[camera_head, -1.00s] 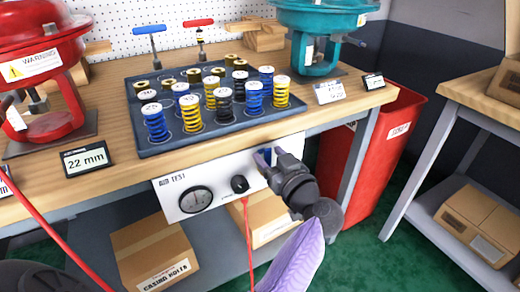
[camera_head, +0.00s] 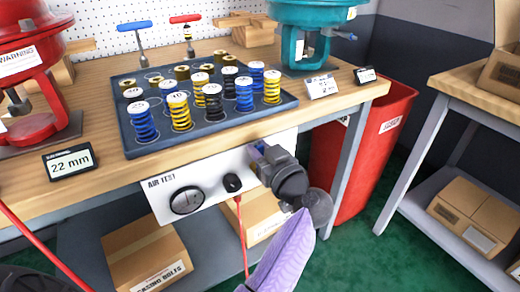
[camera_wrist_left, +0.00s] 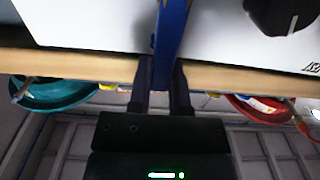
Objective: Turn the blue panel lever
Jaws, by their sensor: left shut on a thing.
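The blue panel lever (camera_head: 258,149) is on the right part of the white AIR TEST panel (camera_head: 157,205), on the bench front. Most of it is hidden by my left gripper (camera_head: 266,156) in the head view. In the left wrist view the blue lever (camera_wrist_left: 171,40) runs upright as a narrow bar. The two dark fingers of my left gripper (camera_wrist_left: 160,88) are closed on its two sides. My right gripper is not seen.
A dark tray (camera_head: 150,150) of blue, yellow and black springs stands on the bench above the panel. A red hose (camera_head: 241,235) hangs from the knob area, left of my arm. A red bin (camera_head: 352,170) stands close on the right. Cardboard boxes (camera_head: 150,255) sit below.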

